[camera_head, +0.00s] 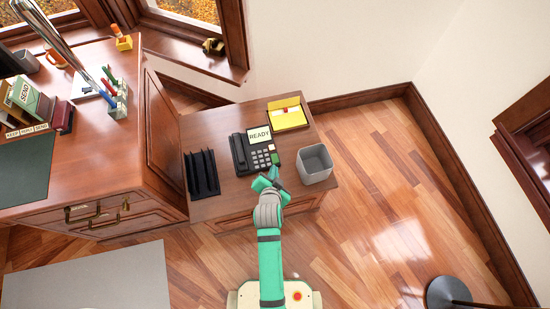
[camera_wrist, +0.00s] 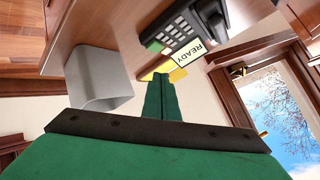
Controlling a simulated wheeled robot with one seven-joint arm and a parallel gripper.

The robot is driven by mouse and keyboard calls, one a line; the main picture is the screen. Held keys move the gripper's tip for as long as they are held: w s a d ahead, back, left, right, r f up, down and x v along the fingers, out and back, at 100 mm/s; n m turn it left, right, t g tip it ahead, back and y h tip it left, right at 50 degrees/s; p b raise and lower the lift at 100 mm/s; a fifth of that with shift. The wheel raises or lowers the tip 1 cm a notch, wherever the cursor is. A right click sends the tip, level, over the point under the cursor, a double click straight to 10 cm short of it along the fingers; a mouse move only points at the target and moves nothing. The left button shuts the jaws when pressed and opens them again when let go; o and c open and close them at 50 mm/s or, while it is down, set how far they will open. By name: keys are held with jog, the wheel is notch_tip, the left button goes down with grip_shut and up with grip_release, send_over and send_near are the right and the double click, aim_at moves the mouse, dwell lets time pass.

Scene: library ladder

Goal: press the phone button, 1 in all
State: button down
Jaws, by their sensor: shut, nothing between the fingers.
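A dark desk phone (camera_head: 243,156) with a handset on its left, a grey keypad and a raised screen reading READY (camera_head: 259,135) sits on the low wooden cabinet. A green button (camera_head: 275,158) is at the right of its keypad. My gripper (camera_head: 273,172) is shut and empty, just in front of the phone's lower right part; the head view does not show whether it touches. In the wrist view the phone (camera_wrist: 178,26) appears turned over at the top, beyond the shut green fingers (camera_wrist: 161,80). The fingers look apart from it there.
A grey bin-like cup (camera_head: 315,164) stands close to the right of my gripper and also shows in the wrist view (camera_wrist: 98,78). A black rack (camera_head: 202,173) is left of the phone. A yellow note tray (camera_head: 287,114) lies behind. The cabinet top (camera_head: 225,207) is clear in front.

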aim_at(274, 161)
jog(key=w+r+m+g, duration=0.1)
jog(key=w+m, duration=0.1)
jog(key=w, duration=0.7)
jog(key=shift+w+m+h, duration=0.3)
jog(key=shift+w+m, duration=0.1)
jog(key=shift+d+r, duration=0.1)
jog(key=shift+f, duration=4.4)
jog(key=shift+f, duration=0.15)
jog(key=shift+f, duration=0.3)
jog(key=shift+f, duration=0.4)
jog(key=shift+r, duration=0.85)
